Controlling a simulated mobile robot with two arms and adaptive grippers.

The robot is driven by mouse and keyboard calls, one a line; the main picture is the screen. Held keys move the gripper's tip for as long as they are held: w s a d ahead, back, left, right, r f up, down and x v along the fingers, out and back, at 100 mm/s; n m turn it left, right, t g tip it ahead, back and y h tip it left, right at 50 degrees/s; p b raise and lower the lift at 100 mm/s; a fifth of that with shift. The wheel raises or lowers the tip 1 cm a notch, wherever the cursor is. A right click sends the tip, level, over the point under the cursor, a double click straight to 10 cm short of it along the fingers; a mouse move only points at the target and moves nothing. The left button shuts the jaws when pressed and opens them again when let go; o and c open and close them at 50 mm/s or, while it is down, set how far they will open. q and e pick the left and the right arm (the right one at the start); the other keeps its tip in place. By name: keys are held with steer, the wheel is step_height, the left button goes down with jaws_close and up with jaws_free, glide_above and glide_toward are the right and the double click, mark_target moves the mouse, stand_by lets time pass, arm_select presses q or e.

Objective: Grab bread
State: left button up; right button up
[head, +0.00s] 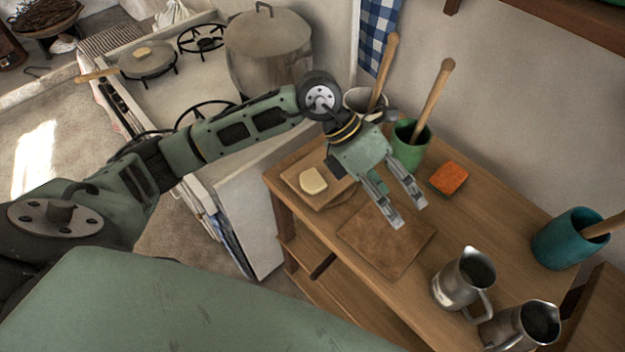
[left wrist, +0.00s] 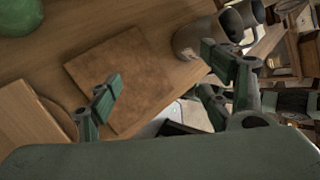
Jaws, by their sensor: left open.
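A small pale yellow piece (head: 313,181), which looks like the bread, lies on a small wooden board (head: 335,197) at the left end of the wooden table. A similar pale piece (head: 142,52) lies on a round pan on the stove; I cannot tell which is bread. My left gripper (head: 407,212) is open and empty, pointing down above the brown square board (head: 385,254), to the right of the nearer pale piece. In the left wrist view the open fingers (left wrist: 158,68) span the brown board (left wrist: 130,78); no pale piece shows there. My right gripper is not in view.
A green cup (head: 408,152) with a wooden handle and an orange sponge (head: 447,179) stand behind my gripper. Two metal pitchers (head: 457,290) and a teal cup (head: 562,245) are at the right. A large pot (head: 268,55) stands on the stove (head: 190,75).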

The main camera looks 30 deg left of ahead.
arm_select(q)
steer(key=w+a+f+y, duration=0.1)
steer(key=a+y, duration=0.2)
steer(key=a, duration=0.3)
steer(key=w+a+f+y, duration=0.2)
steer(key=a, duration=0.3)
steer(key=r+n+y, duration=0.1)
steer(key=y, duration=0.2)
glide_above(312, 179)
steer(key=shift+w+a, duration=0.1)
steer(key=shift+w, duration=0.15)
steer(key=shift+a+f, duration=0.25)
steer(key=f+p, duration=0.1)
steer(key=f, duration=0.1)
steer(key=f+p, duration=0.1)
steer(key=f, duration=0.1)
steer(key=f+p, duration=0.1)
steer(key=f, duration=0.1)
steer(key=shift+s+d+f, duration=0.2)
steer(key=shift+s+d, duration=0.1)
steer(key=shift+d, duration=0.05)
steer(key=shift+f, duration=0.35)
steer(key=shift+w, duration=0.1)
steer(key=c, duration=0.9)
